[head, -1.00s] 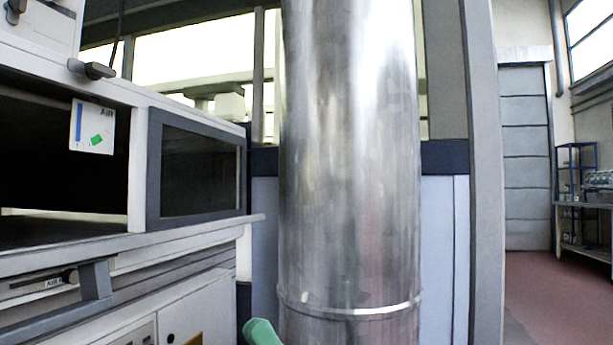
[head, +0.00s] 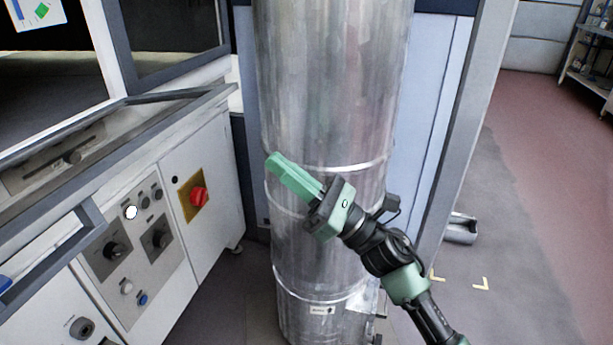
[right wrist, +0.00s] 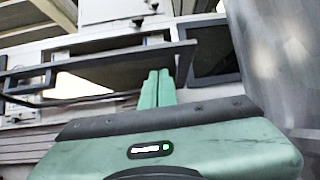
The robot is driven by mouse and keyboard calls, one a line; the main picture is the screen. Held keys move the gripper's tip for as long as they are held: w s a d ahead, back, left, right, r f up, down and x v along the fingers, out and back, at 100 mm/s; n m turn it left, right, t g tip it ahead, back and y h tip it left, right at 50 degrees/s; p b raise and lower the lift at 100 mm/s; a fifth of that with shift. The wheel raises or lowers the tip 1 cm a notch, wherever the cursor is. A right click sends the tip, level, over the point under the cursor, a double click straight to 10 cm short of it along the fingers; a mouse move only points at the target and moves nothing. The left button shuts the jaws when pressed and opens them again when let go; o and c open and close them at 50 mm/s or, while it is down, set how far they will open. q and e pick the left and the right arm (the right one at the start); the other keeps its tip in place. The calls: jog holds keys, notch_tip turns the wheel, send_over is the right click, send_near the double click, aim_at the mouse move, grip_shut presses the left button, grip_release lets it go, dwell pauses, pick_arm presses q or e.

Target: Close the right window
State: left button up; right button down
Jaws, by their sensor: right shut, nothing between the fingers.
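The tunnel's side stands at the left of the head view. A dark window in a grey frame (head: 170,50) sits flush at its right end and also shows in the right wrist view (right wrist: 214,52). Left of it is a dark opening (head: 50,85). A grey-framed panel (head: 85,222) juts out at the lower left; in the right wrist view a framed panel (right wrist: 110,68) stands out from the tunnel. I cannot tell which is the right window. My right gripper (head: 276,162) is shut and empty, before the metal column, apart from both frames. My left gripper is not in view.
A large shiny metal column (head: 330,90) stands just behind my right gripper. A control panel (head: 135,240) with knobs and a red switch (head: 199,197) is on the cabinet below the window. Open floor (head: 520,200) lies at the right, with a shelf (head: 590,60) far back.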

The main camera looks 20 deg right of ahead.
pick_arm(q)
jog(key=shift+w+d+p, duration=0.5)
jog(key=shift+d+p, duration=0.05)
jog(key=shift+p, duration=0.4)
pick_arm(e)
jog(key=w+a+r, duration=0.2)
jog(key=w+r, duration=0.1)
jog(key=r, duration=0.4)
jog(key=shift+a, duration=0.35)
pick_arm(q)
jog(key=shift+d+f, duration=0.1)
pick_arm(e)
jog(key=shift+w+r, duration=0.1)
